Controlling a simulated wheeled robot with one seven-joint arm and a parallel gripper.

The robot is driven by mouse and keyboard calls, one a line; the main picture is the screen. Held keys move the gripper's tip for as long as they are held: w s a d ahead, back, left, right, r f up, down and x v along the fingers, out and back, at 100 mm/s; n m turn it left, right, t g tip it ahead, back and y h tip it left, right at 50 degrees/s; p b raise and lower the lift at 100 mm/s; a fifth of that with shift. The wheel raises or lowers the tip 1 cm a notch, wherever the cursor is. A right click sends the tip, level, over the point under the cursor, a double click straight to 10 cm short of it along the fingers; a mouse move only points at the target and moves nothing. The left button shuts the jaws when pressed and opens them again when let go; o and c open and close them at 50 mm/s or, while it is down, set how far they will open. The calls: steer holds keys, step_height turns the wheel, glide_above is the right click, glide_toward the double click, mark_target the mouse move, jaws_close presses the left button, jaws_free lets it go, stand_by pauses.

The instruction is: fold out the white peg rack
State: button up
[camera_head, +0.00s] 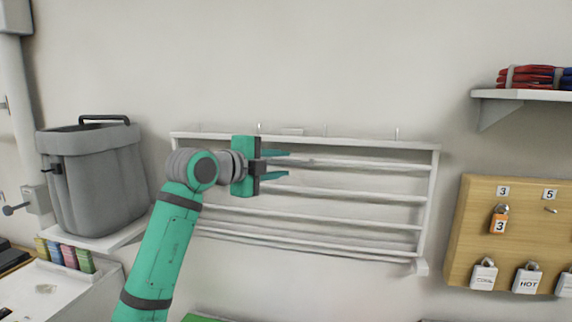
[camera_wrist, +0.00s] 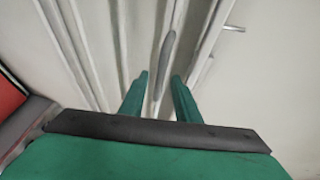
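The white peg rack (camera_head: 425,205) is mounted on the wall, with several horizontal bars in a frame and small pegs along its top rail. It looks folded nearly flat to the wall. My gripper (camera_head: 282,164) is in front of its upper bars, left of the middle, fingers apart and pointing right. In the wrist view my gripper (camera_wrist: 160,84) is open and empty. A white bar with a grey grip-like part (camera_wrist: 168,48) runs ahead, roughly in line with the gap between the fingers. I cannot tell whether a finger touches it. My arm and gripper hide part of the rack's left side.
A grey bin (camera_head: 95,180) stands on a shelf at left. A wooden key board (camera_head: 470,225) with padlocks hangs at right, below a wall shelf (camera_head: 520,95) holding red and blue items. The wall above the rack is clear.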

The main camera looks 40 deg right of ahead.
steer(key=shift+x, duration=1.45)
